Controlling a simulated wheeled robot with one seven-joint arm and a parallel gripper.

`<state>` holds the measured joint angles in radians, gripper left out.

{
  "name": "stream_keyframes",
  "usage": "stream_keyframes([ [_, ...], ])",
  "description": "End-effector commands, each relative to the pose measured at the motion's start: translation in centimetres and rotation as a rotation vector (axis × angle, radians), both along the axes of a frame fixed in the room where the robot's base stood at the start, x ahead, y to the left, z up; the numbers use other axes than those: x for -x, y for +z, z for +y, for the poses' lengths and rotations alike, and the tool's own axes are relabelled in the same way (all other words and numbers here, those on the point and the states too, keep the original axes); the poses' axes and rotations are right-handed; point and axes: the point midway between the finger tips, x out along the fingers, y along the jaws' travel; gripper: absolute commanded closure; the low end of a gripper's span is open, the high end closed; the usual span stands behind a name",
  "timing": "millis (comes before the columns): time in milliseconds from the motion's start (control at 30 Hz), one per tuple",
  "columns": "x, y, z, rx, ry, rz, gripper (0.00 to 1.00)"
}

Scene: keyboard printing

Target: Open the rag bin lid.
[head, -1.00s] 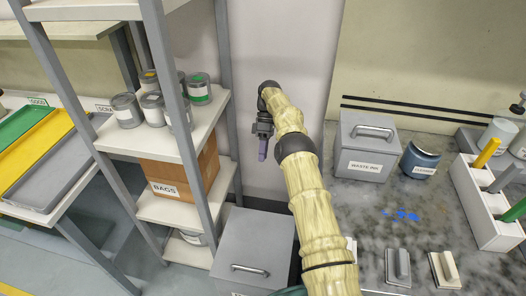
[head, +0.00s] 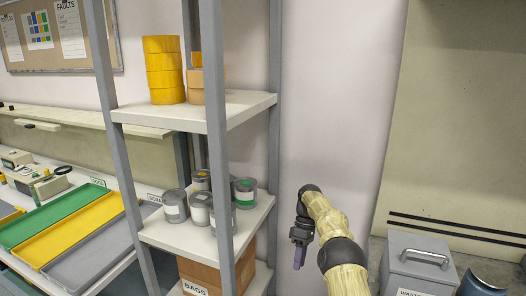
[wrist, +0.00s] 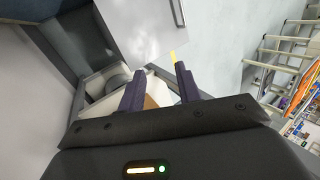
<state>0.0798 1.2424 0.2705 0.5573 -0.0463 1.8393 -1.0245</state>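My gripper (head: 299,256) hangs pointing down in front of the bare wall, right of the shelf. In the wrist view my gripper (wrist: 160,84) has its two dark purple fingers apart, with nothing held between them.
A grey shelf rack (head: 175,235) with paint cans and a BAGS box (head: 200,279) stands left of my gripper. The grey waste ink box (head: 418,268) with a handle is at lower right, next to a blue jar (head: 483,282). A metal ladder-like frame (wrist: 283,55) shows at right in the wrist view.

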Motion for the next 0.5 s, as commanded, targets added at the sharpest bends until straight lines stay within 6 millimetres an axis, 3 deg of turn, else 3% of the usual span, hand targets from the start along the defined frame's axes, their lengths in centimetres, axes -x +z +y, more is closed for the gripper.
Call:
stream_keyframes([
  [100,0.3,1.9,0.6,0.050,-0.044,-0.036,0.66],
  [500,3.2,6.2,1.5,0.188,-0.234,-0.162,0.66],
])
